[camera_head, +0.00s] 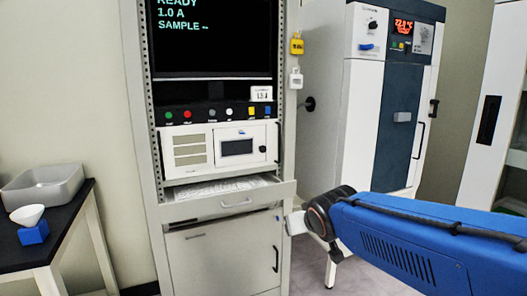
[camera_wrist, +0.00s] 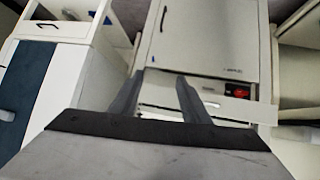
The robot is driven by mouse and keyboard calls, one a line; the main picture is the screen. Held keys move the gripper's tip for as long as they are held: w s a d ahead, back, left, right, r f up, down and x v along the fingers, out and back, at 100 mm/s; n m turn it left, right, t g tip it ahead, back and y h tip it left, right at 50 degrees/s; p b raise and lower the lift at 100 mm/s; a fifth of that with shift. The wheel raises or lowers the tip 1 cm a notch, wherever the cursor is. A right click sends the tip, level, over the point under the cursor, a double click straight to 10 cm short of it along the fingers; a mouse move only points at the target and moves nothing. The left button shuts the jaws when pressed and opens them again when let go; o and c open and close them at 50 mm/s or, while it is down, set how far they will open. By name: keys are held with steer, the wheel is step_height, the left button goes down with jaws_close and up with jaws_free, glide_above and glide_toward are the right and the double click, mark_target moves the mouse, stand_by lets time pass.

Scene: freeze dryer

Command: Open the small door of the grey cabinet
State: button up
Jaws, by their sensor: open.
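The grey cabinet (camera_head: 148,150) stands in the middle of the head view. Its small door (camera_head: 222,262) is at the bottom and looks shut, with a dark upright handle (camera_head: 276,258) near its right edge. The wrist view appears upside down; the door (camera_wrist: 205,38) is at the top there, its handle (camera_wrist: 163,18) at upper left. My gripper (camera_wrist: 164,76) is open, with nothing seen between its fingers. Its fingers point toward the door's edge on the handle side, apart from the handle.
A drawer (camera_head: 236,203) above the door is pulled partly out. A white and dark blue freeze dryer (camera_head: 398,125) stands to the right. A black-topped table (camera_head: 62,217) at left holds a grey tray (camera_head: 42,186) and a white funnel (camera_head: 27,215). Floor shows between cabinet and dryer.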

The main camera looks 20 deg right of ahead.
steer(key=w+d+r+t, duration=0.4)
steer(key=w+r, duration=0.2)
steer(key=w, duration=0.4)
steer(key=n+t+y, duration=0.2)
steer(key=t+y, duration=0.1)
steer(key=t, duration=0.1)
glide_toward(264, 149)
steer(key=w, duration=0.8)
steer(key=shift+w+a, duration=0.2)
steer(key=shift+w, duration=0.15)
jaws_close()
